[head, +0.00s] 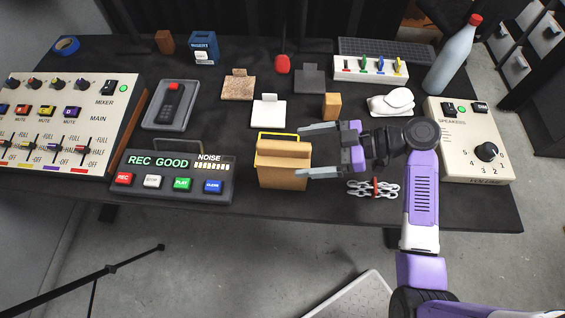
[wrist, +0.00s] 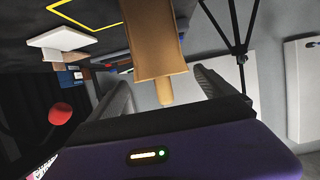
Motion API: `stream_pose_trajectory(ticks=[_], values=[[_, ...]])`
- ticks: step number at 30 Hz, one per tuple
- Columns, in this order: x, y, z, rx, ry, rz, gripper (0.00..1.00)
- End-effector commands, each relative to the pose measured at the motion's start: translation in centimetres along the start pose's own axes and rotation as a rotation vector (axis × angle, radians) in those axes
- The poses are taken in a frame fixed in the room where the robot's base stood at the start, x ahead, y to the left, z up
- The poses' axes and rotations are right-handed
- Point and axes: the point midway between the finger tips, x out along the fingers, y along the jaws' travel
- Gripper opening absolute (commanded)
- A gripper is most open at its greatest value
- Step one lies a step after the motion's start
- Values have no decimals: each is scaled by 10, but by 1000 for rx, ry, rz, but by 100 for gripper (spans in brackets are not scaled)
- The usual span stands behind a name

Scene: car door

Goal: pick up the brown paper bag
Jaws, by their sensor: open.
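The brown paper bag (head: 283,168) stands upright near the front edge of the black table, its top folded over. My gripper (head: 304,151) comes in from the right with its jaws open. One finger is beyond the bag's top right corner; the nearer finger overlaps the bag's right front edge in the picture. In the wrist view the bag (wrist: 152,38) shows ahead, between the open fingers (wrist: 163,82) or just beyond their tips. I cannot tell whether either finger touches it.
A yellow outline (head: 278,135) marks the table behind the bag. A REC GOOD panel (head: 172,177) stands close on the left. A white card stand (head: 268,111) and a small wooden block (head: 331,106) are behind.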

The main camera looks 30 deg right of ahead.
Motion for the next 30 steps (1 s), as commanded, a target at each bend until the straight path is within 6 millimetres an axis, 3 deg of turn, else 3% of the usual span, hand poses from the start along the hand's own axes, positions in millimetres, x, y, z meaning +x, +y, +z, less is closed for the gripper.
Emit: stream_pose_trajectory(ticks=[13, 23, 30], values=[[54, -5, -2, 1, -1, -2, 94], [61, -4, 0, 1, -1, 1, 94], [61, -4, 0, 1, -1, 1, 46]])
